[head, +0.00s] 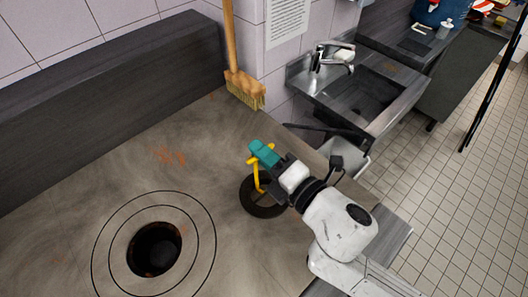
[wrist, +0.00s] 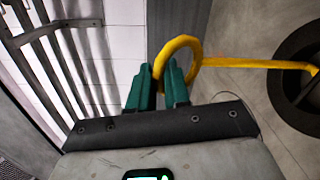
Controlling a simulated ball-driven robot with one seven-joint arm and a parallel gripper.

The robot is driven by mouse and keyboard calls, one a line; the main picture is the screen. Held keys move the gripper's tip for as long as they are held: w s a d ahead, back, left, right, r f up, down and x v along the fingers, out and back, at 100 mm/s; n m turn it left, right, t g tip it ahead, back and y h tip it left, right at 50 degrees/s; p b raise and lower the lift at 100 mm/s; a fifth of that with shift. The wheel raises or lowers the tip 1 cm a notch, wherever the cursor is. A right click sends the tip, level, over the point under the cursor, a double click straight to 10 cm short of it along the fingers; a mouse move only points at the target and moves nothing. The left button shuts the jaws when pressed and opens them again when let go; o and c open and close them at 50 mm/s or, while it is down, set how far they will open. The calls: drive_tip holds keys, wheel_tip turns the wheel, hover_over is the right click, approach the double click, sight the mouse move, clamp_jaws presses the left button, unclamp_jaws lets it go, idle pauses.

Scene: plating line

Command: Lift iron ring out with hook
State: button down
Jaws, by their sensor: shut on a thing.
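A yellow hook (head: 256,177) with a loop handle is held in my gripper (head: 262,151), whose teal fingers are shut on the loop. In the wrist view the hook's loop (wrist: 181,46) sits at the green fingertips (wrist: 159,80), and its shaft runs right to a dark ring. That dark iron ring (head: 248,200) is below my gripper in the head view, right of the round hole (head: 155,249) in the worktop. It also shows at the right of the wrist view (wrist: 281,83). The hook's lower end reaches the ring's middle. I cannot tell whether the ring touches the worktop.
Concentric ring lines (head: 205,222) surround the open hole. A broom (head: 243,87) leans at the back wall. A sink (head: 365,92) stands beyond the worktop at the right. The worktop (head: 110,170) is bare between the hole and the wall.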

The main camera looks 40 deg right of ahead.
idle(0.4)
drive_tip(key=shift+r+p, duration=1.2)
drive_tip(key=shift+p, duration=0.05)
drive_tip(key=shift+r, duration=3.3)
